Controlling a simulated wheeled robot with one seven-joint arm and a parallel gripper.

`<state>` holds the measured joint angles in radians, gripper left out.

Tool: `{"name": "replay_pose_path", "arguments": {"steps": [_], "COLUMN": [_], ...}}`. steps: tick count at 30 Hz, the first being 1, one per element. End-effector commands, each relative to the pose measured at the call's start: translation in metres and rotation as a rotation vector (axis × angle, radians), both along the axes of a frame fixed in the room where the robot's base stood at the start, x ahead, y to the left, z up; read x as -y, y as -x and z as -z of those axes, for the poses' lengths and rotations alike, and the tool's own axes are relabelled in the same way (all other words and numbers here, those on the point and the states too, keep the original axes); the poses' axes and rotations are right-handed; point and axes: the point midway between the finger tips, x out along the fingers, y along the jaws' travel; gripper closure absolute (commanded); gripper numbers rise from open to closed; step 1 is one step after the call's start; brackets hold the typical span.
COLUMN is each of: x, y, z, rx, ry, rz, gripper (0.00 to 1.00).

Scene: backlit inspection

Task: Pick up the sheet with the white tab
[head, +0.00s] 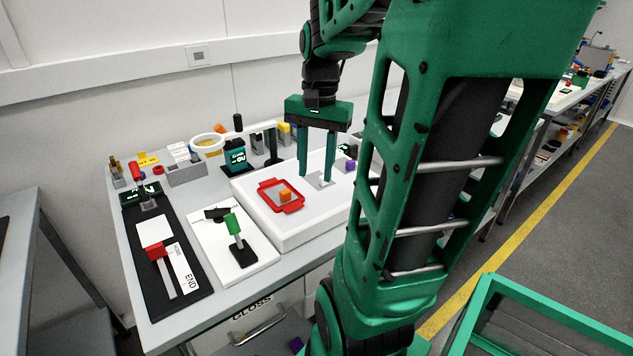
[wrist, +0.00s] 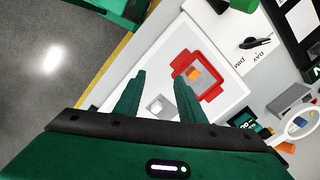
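A small pale grey sheet (head: 317,184) lies on the white light box (head: 262,230). Its white tab (head: 322,175) stands up between my fingers in the head view, and the tab also shows between them in the wrist view (wrist: 158,104). My gripper (head: 315,178) points down over the light box with its two green fingers apart, one on each side of the tab. The fingers (wrist: 157,92) look clear of the tab; their exact height above the box cannot be told.
A red tray (head: 268,205) with an orange-tabbed piece (head: 285,195) lies left of my gripper. A purple block (head: 350,165) is close on the right. Several items line the table's back.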

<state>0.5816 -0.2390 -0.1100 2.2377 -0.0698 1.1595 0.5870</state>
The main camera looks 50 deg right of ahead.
Motion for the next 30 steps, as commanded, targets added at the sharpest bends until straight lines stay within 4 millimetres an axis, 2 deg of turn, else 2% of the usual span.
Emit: {"name": "replay_pose_path", "arguments": {"steps": [1,6,9,12,17,24,30], "x": [0.019,0.070,0.092,0.107,0.114,0.108,0.106], "y": [-0.011,-0.035,-0.042,-0.046,-0.049,-0.050,-0.050], "z": [-0.006,-0.020,-0.024,-0.027,-0.021,0.013,0.027], "rx": [-0.005,-0.017,-0.024,-0.027,-0.032,-0.033,-0.031], "ry": [-0.010,-0.041,-0.057,-0.066,-0.074,-0.074,-0.072], "rz": [0.095,0.364,0.477,0.549,0.595,0.595,0.594], "gripper": [0.64,0.64,0.64,0.64,0.64,0.64,0.64]}}
